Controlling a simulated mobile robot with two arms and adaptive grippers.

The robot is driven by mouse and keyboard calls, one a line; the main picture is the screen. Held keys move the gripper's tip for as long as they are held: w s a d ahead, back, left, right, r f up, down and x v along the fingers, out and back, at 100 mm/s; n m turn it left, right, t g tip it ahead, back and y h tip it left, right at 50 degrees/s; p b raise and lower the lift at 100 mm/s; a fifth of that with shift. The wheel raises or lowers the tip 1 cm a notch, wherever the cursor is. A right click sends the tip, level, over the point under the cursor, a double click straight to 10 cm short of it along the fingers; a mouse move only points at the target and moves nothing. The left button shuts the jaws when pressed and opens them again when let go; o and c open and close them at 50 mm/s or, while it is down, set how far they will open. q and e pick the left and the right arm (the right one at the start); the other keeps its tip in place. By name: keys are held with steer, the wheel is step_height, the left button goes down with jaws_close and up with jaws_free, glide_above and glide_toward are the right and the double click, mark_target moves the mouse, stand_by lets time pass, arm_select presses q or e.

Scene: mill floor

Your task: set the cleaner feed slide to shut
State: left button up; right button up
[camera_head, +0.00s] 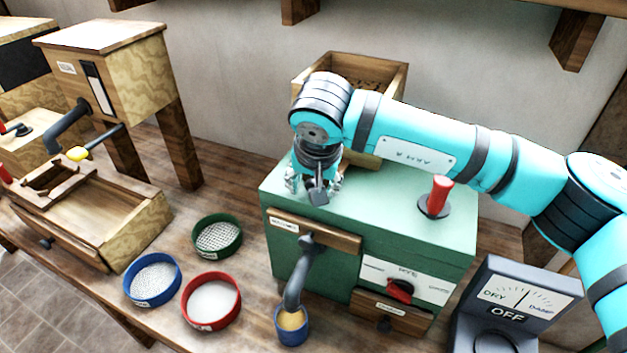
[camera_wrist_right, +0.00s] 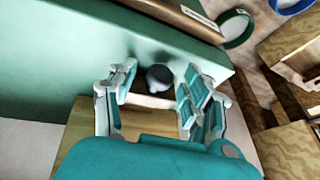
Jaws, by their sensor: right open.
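A green machine (camera_head: 385,215) stands on the bench with a wooden hopper box (camera_head: 392,80) behind my right arm. In the right wrist view a dark round knob (camera_wrist_right: 158,77) stands on the green machine top by a pale strip (camera_wrist_right: 148,101) at the wooden box's edge; it looks like the feed slide. My right gripper (camera_head: 316,192) points down at the machine's top left; in the wrist view its open fingers (camera_wrist_right: 155,92) are on either side of the knob. Contact cannot be told. The gripper hides most of the slide in the head view. My left gripper is not in view.
A red-handled lever (camera_head: 438,195) stands on the green top. A grey meter (camera_head: 515,303) reads OFF. Blue (camera_head: 128,287), red (camera_head: 184,311) and green (camera_head: 239,245) sieves lie left.

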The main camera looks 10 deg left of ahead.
jaws_close()
